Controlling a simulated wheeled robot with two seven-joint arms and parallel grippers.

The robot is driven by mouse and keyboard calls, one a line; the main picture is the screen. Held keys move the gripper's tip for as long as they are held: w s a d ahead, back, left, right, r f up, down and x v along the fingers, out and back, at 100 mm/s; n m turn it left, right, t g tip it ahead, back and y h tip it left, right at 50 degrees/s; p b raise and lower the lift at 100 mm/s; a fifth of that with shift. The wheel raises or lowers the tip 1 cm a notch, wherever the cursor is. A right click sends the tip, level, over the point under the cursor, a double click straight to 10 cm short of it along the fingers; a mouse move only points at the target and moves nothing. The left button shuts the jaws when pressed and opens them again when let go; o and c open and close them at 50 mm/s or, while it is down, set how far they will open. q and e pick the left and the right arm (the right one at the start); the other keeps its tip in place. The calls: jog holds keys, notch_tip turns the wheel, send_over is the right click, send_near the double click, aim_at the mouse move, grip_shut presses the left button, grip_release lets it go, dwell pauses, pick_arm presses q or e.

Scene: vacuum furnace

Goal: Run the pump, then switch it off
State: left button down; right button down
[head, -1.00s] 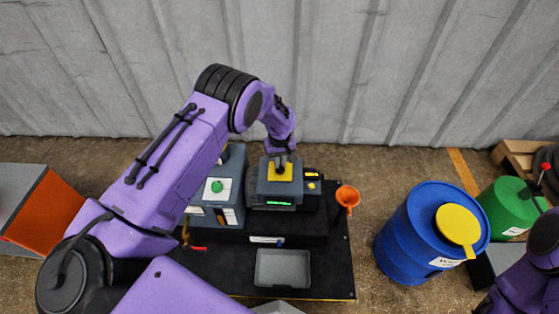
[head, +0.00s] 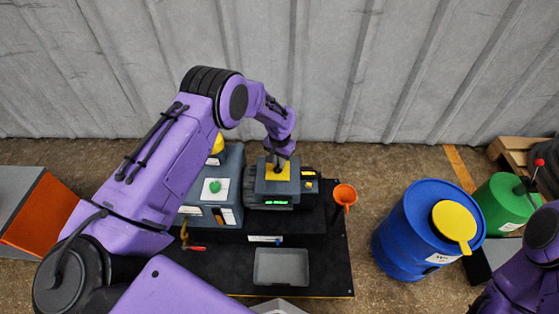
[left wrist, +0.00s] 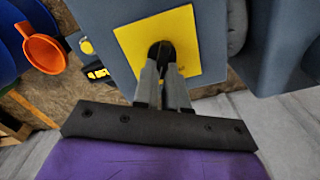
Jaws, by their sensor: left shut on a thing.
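The pump unit (head: 261,186) is a dark blue-grey box with a yellow plate (head: 270,171) on top and a lit green display (head: 262,203) on its front. Its digits are too small to read. My left gripper (head: 280,160) is at the yellow plate from above. In the left wrist view the fingers (left wrist: 161,70) are shut on a black knob (left wrist: 161,50) standing in the middle of the yellow plate (left wrist: 185,38). The fingers hide part of the knob. My right arm shows at the right edge, but its gripper is out of view.
A blue-grey cabinet with a green button (head: 215,186) stands left of the pump. An orange funnel (head: 345,194) is to its right, and a grey tray (head: 281,266) lies in front. A blue drum (head: 400,235) and a green drum (head: 502,203) stand farther right.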

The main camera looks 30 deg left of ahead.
pick_arm(q)
jog(key=shift+m, duration=0.3)
jog(key=c, duration=1.2)
grip_release()
notch_tip(320, 180, up, 11)
jog(key=shift+f+p, duration=0.2)
jog(key=shift+p, duration=0.5)
